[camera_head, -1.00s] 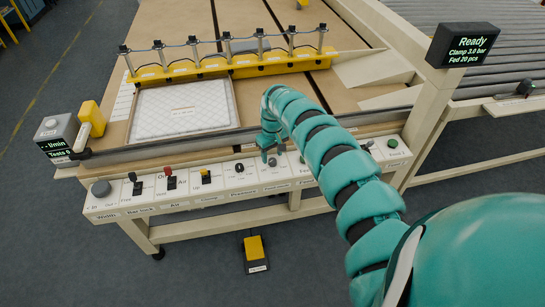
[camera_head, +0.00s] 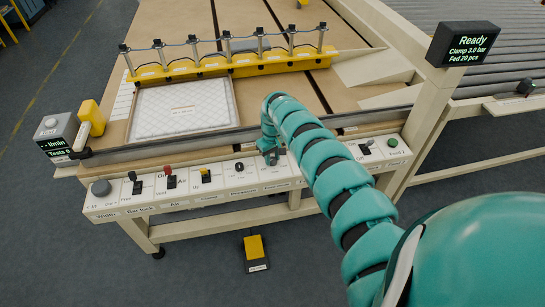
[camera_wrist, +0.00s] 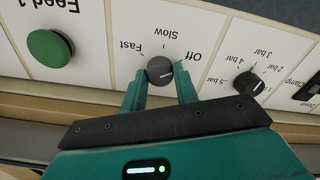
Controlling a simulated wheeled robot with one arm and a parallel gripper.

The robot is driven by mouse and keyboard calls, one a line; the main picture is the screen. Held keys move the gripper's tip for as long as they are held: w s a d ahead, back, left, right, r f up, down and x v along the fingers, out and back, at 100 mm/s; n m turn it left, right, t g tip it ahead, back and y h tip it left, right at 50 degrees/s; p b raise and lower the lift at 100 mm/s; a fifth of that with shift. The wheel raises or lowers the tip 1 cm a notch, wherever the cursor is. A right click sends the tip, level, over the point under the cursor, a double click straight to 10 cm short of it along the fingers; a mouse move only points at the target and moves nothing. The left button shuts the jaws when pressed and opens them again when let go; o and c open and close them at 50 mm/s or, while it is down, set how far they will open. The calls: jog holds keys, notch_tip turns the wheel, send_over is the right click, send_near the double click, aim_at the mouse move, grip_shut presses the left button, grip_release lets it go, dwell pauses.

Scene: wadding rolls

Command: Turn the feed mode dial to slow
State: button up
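The feed mode dial (camera_wrist: 160,70) is a round dark knob on the white control panel, with Off, Slow and Fast printed around it. In the wrist view Slow is above it, Fast to the left and Off to the right. Its pointer is hard to make out. My gripper (camera_wrist: 161,78) has one teal finger on each side of the dial, very close to its edges. I cannot tell whether the fingers touch it.
A green Feed button (camera_wrist: 50,55) lies left of the dial in the wrist view, and the pressure dial (camera_wrist: 248,83) lies right. Switches line the panel (camera_head: 220,187). A display (camera_head: 463,45) reads Ready, clamp 3.0 bar, fed 20 pcs. A yellow pedal (camera_head: 254,249) is on the floor.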

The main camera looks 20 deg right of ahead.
aim_at(273, 159)
jog(key=shift+f+n, duration=0.1)
jog(key=shift+n, duration=0.2)
jog(key=n+b, duration=0.3)
jog(key=n, duration=0.2)
jog(key=shift+n, duration=0.3)
jog(key=n+b, duration=0.3)
jog(key=n, duration=0.2)
jog(key=shift+n, duration=0.4)
jog(key=o, duration=1)
jog(key=shift+c, duration=0.2)
notch_tip(273, 159, up, 18)
jog(key=b, duration=0.3)
jog(key=shift+f, duration=0.25)
